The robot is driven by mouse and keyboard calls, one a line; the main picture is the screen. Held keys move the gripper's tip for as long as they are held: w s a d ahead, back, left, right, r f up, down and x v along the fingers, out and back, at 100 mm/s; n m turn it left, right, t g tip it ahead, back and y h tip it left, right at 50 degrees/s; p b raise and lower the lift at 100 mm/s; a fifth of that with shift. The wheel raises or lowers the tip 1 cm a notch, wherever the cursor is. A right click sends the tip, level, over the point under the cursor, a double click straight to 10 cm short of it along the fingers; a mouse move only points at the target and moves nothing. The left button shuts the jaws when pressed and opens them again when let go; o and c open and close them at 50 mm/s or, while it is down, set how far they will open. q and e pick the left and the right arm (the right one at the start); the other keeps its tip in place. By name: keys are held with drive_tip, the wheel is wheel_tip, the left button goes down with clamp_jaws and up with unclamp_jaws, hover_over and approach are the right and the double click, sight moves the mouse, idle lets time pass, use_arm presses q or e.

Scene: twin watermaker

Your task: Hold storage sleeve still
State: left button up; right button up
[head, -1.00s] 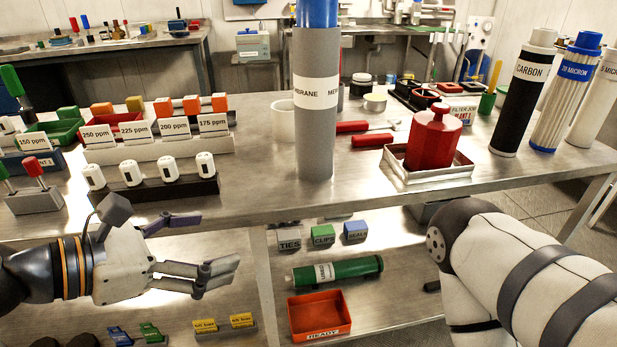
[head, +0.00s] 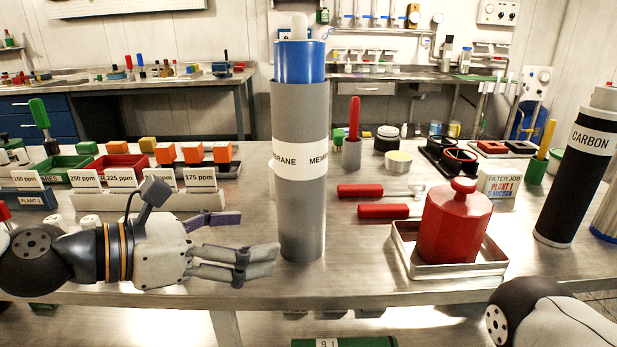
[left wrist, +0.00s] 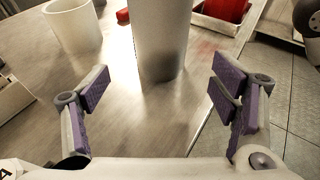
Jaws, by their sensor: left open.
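The storage sleeve (head: 299,190) is a tall grey upright cylinder with a white membrane label, standing on the steel bench. A blue cylinder (head: 299,62) with a white tip sticks out of its top. My left gripper (head: 262,262) is at the sleeve's lower left in the head view. In the left wrist view, my left gripper (left wrist: 157,105) is open, with purple pads on either side of the sleeve's line. The sleeve's lower part (left wrist: 160,40) stands ahead between the fingers, apart from them. My right gripper is out of view; only part of my right arm shows.
A red canister (head: 455,225) sits in a metal tray (head: 405,255) right of the sleeve. Red-handled tools (head: 383,211) lie between them. A white cup (left wrist: 75,28) stands near the sleeve. A label rack (head: 150,200) is at left. A black carbon cartridge (head: 572,180) stands at right.

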sight(280, 235)
use_arm(q)
drive_tip(key=x, duration=0.2)
drive_tip(key=b+x, duration=0.1)
drive_tip(key=x, duration=0.2)
drive_tip(key=b+x, duration=0.1)
drive_tip(key=x, duration=0.1)
drive_tip(key=shift+w+d+f, duration=0.15)
drive_tip(key=shift+f, duration=0.2)
drive_tip(key=shift+w+d, duration=0.35)
drive_tip(key=shift+d, duration=0.15)
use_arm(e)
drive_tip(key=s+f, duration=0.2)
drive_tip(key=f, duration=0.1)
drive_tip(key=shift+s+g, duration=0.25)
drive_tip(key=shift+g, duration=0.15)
use_arm(q)
drive_tip(key=c, duration=1.4)
drive_tip(key=o, duration=1.4)
drive_tip(key=shift+o, duration=0.2)
